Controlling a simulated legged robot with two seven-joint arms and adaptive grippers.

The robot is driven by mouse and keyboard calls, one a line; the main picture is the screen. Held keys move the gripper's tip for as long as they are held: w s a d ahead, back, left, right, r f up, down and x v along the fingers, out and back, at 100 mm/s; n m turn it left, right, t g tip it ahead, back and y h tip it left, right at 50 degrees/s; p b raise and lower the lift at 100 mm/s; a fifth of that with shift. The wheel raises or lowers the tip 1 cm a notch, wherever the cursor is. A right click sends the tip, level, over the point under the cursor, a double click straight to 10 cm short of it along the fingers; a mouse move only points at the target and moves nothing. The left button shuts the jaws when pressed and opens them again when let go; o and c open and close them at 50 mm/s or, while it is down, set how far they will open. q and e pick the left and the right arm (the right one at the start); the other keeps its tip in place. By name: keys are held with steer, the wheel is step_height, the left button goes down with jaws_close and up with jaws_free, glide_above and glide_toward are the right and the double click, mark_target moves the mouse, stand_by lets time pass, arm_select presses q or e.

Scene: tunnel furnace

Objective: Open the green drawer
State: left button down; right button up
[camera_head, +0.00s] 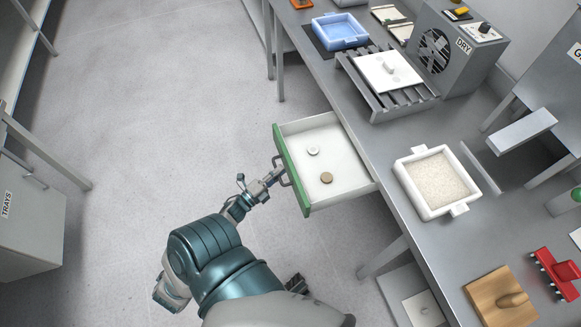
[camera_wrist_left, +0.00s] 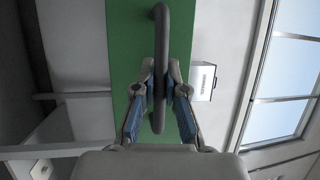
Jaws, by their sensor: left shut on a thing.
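The green drawer (camera_head: 290,171) stands pulled out from the front of the grey workbench, with its white inside showing. A white round piece (camera_head: 313,150) and a brown round piece (camera_head: 326,177) lie in it. My left gripper (camera_head: 275,176) is at the dark handle on the green front. In the left wrist view the left gripper (camera_wrist_left: 160,85) is shut on the grey bar handle (camera_wrist_left: 161,45), one finger on each side, with the green front (camera_wrist_left: 128,50) behind it. My right gripper is not in view.
On the grey bench (camera_head: 385,150) stand a white tray of pale grains (camera_head: 403,184), a slatted rack (camera_head: 410,104) with a white plate, a blue tray (camera_head: 322,39) and a DRY fan box (camera_head: 460,60). A cabinet marked TRAYS (camera_head: 30,235) is at left. The floor left of the drawer is clear.

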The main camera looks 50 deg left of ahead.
arm_select(q)
steer(key=shift+s+a+f, duration=0.1)
steer(key=shift+s+f, duration=0.1)
steer(key=shift+s, duration=0.25)
steer(key=shift+s+f, duration=0.15)
steer(key=shift+s, duration=0.3)
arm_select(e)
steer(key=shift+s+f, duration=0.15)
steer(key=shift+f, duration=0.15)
arm_select(q)
steer(key=c, duration=1.2)
jaws_free()
steer(key=shift+w+r, duration=0.1)
steer(key=shift+r, duration=0.05)
steer(key=s+f, duration=0.2)
steer(key=s, duration=1)
steer(key=shift+w+f, duration=0.1)
